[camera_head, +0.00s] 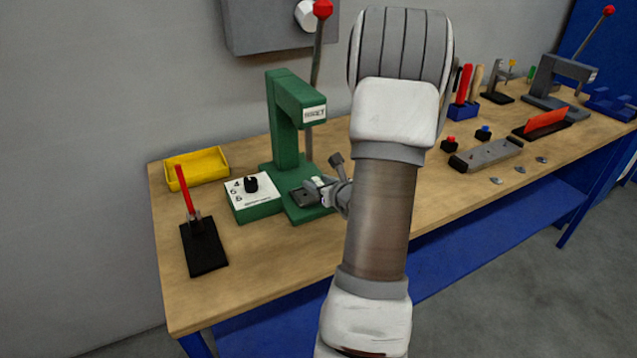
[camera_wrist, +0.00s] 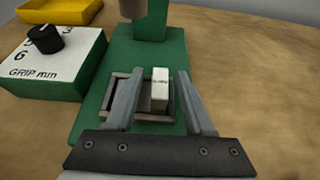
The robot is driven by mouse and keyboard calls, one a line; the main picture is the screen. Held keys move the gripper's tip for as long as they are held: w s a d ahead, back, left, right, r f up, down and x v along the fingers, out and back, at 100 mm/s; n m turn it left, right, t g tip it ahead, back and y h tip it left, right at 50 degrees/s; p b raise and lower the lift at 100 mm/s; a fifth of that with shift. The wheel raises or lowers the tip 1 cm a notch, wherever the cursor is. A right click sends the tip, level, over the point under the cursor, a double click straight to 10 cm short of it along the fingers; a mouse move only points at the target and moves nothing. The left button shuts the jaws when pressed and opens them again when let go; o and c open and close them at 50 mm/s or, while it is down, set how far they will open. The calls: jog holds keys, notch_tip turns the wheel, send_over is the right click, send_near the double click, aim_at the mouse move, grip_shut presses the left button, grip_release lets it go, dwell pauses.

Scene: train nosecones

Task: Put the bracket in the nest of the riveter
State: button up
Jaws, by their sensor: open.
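The riveter (camera_head: 285,130) is a green press with a lever, standing on the left part of the bench. Its nest (camera_wrist: 112,100) is a low grey frame on the green base, below the press head. The bracket (camera_wrist: 160,88) shows a pale upright plate inside the right part of the nest; its lower part is partly hidden. My gripper (camera_wrist: 158,78) is open over the nest, one finger on each side of the bracket. The right finger is close to the plate; a gap shows at the left finger. The gripper also shows at the riveter's base in the head view (camera_head: 326,190).
A white-topped dial box (camera_head: 253,194) stands left of the nest. A yellow tray (camera_head: 197,168) and a red-handled tool on a black stand (camera_head: 203,240) are further left. A grey block (camera_head: 486,155) and small parts lie to the right. The front of the bench is clear.

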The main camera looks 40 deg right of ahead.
jog(key=shift+r, duration=0.1)
jog(key=shift+r+p, duration=0.2)
jog(key=shift+p, duration=0.1)
jog(key=v, duration=1.2)
jog(key=shift+p, duration=0.35)
jog(key=shift+f, duration=0.1)
